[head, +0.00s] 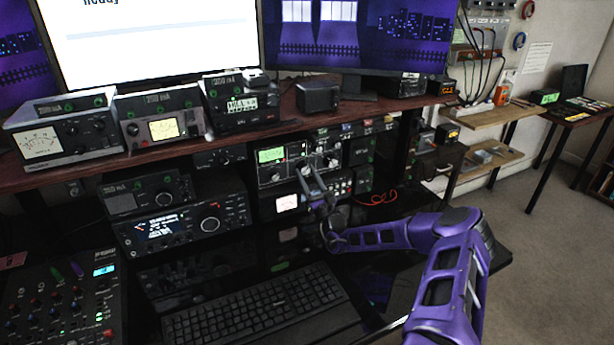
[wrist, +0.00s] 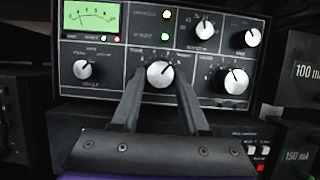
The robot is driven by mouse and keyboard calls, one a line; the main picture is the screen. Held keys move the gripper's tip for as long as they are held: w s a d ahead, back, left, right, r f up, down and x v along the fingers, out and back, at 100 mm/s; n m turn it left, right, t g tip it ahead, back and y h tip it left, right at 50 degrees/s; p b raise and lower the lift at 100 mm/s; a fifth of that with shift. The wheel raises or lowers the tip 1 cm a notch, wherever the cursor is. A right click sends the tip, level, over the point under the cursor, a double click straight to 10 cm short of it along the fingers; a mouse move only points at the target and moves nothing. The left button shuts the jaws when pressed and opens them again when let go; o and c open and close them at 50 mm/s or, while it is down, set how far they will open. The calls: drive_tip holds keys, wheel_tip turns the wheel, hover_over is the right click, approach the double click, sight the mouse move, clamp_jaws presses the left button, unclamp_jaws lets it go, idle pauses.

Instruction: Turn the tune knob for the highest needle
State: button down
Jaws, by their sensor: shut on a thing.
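The tuner (wrist: 112,75) is a black-faced box with several white-capped knobs. It also shows in the head view (head: 290,180), on the shelf under the desk's upper board. Its green-lit meter (wrist: 92,18) is at the upper left of the panel; the needle is too faint to read exactly. The tune knob (wrist: 160,73) is in the lower middle of the panel. My gripper (wrist: 159,84) is shut on this knob, one finger on each side. In the head view my gripper (head: 304,172) reaches the tuner's front, partly hiding it.
Other knobs flank the held one: one on the left (wrist: 82,69) and one on the right (wrist: 236,81). Radios (head: 180,220) stand to the left. A red cable (head: 378,198) lies to the right.

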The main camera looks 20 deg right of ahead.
drive_tip(key=shift+n, duration=0.4)
drive_tip(key=n+y+p, duration=0.1)
drive_tip(key=n+y, duration=0.1)
drive_tip(key=n, duration=0.2)
drive_tip(key=shift+d+y, duration=0.15)
drive_tip(key=shift+y, duration=0.15)
drive_tip(key=shift+d+n+g+y+p, duration=0.15)
drive_tip(key=shift+n+g+y, duration=0.35)
drive_tip(key=shift+n, duration=0.75)
drive_tip(key=shift+n+g+y+p, duration=0.25)
drive_tip(key=shift+n+y, duration=0.35)
drive_tip(key=shift+n, duration=0.65)
drive_tip(key=shift+c, duration=2.1)
unclamp_jaws()
drive_tip(key=shift+r, duration=0.1)
drive_tip(key=v, duration=1.7)
drive_tip(key=shift+s+d, duration=0.15)
drive_tip(key=shift+s, duration=0.05)
